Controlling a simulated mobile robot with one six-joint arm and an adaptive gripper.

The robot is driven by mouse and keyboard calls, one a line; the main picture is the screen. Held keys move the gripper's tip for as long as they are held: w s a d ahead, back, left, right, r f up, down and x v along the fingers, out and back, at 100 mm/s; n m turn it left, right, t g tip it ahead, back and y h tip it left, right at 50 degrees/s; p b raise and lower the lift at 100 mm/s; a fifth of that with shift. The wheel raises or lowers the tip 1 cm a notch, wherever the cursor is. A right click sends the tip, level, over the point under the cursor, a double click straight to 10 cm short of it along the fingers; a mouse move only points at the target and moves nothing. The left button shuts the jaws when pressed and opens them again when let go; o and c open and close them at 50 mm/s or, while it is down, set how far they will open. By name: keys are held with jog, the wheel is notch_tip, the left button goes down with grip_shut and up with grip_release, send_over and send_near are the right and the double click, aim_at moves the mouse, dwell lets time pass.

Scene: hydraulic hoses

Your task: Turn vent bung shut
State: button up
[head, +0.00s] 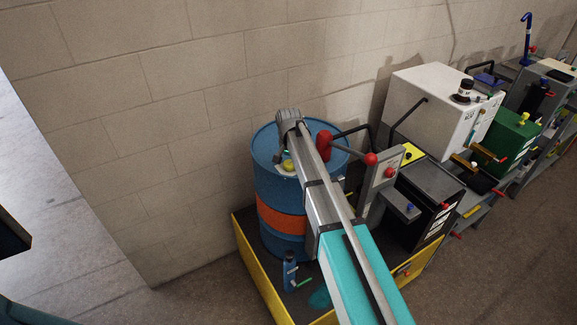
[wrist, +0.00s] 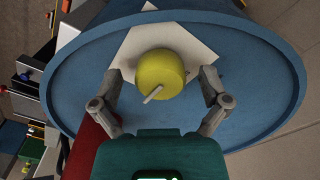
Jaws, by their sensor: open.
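The vent bung looks to be the yellow round cap (wrist: 162,74) with a pale pointer bar, on top of a blue drum (wrist: 75,75). A white sheet or label lies under the cap. In the wrist view my gripper (wrist: 163,82) is open, with one finger on each side of the cap and a gap between each finger and it. In the head view the blue drum (head: 268,188) has an orange band and stands upright. The cap (head: 288,165) shows small beside my arm there, and my arm hides part of the drum top.
A yellow-walled tray (head: 262,290) surrounds the drum, with a small blue bottle (head: 290,271) in it. A red handle (head: 323,146) is close beside my arm. Right of it are grey and black units and a white tank (head: 425,95). A block wall (head: 150,120) stands behind.

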jog(key=c, duration=1.1)
jog(key=shift+c, duration=0.2)
jog(key=shift+n, duration=0.5)
jog(key=n, duration=0.3)
jog(key=shift+n, duration=0.3)
jog(key=n, duration=0.4)
jog(key=shift+n, duration=0.3)
jog(key=n, duration=0.8)
jog(key=shift+n, duration=0.3)
